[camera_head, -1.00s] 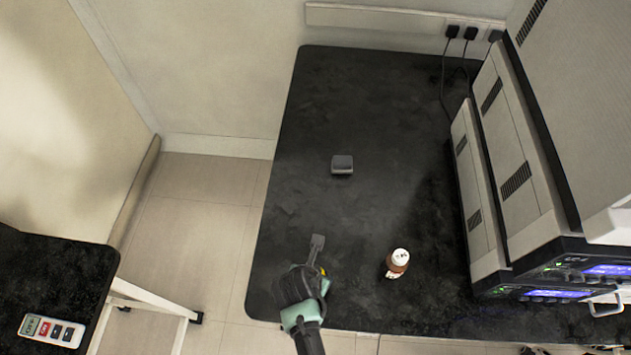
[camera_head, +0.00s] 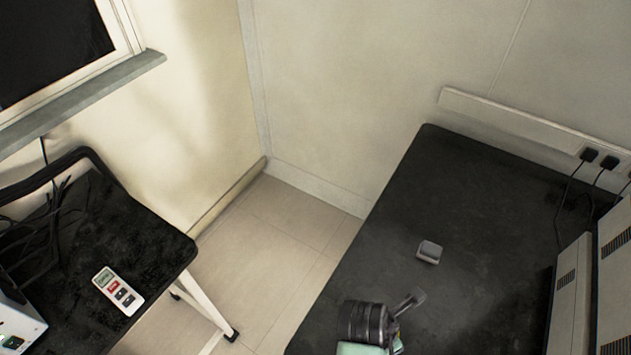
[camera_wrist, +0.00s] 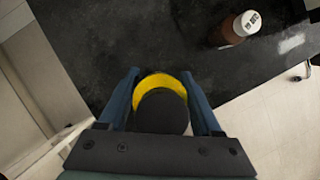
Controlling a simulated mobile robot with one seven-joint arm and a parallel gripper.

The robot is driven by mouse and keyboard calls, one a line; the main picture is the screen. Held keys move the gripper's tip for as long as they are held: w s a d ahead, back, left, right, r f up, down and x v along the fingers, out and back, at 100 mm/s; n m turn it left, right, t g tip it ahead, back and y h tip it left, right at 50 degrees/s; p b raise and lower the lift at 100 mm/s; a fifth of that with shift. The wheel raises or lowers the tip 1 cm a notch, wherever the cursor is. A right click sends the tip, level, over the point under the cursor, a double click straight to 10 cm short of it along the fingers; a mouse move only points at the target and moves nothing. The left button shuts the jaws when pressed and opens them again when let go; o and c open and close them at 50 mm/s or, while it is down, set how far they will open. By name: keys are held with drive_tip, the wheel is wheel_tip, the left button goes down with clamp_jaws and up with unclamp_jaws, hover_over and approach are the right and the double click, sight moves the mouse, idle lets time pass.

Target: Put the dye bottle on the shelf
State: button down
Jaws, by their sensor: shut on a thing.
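My gripper (camera_wrist: 162,76) is shut on a yellow thing (camera_wrist: 160,83) with a round black top (camera_wrist: 161,112), which looks like the dye bottle. In the wrist view the blue fingers stand on both sides of it, and its lower part is hidden. In the head view my gripper (camera_head: 385,335) is at the bottom edge, over the near left part of the black bench (camera_head: 470,210), and the held thing cannot be made out. No shelf can be told for sure; a grey ledge (camera_head: 85,100) runs under the window at upper left.
A brown bottle with a white cap (camera_wrist: 232,28) is on the bench in the wrist view. A small grey box (camera_head: 429,252) lies beyond my gripper. Pale instrument housings (camera_head: 571,295) stand at right. A black side table (camera_head: 150,235) at left holds a white remote-like device (camera_head: 117,291).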

drive_tip(key=w+d+r+m+g, duration=0.2)
drive_tip(key=w+r+m+g, duration=0.25)
drive_tip(key=m, duration=0.65)
drive_tip(key=s+a+r+m+g+y, duration=0.1)
drive_tip(key=s+a+m+g+y, duration=0.1)
drive_tip(key=a+m, duration=0.9)
drive_tip(key=s+a+y, duration=0.1)
drive_tip(key=a+y, duration=0.1)
drive_tip(key=a, duration=0.4)
drive_tip(key=shift+m, duration=0.4)
drive_tip(key=shift+w, duration=0.1)
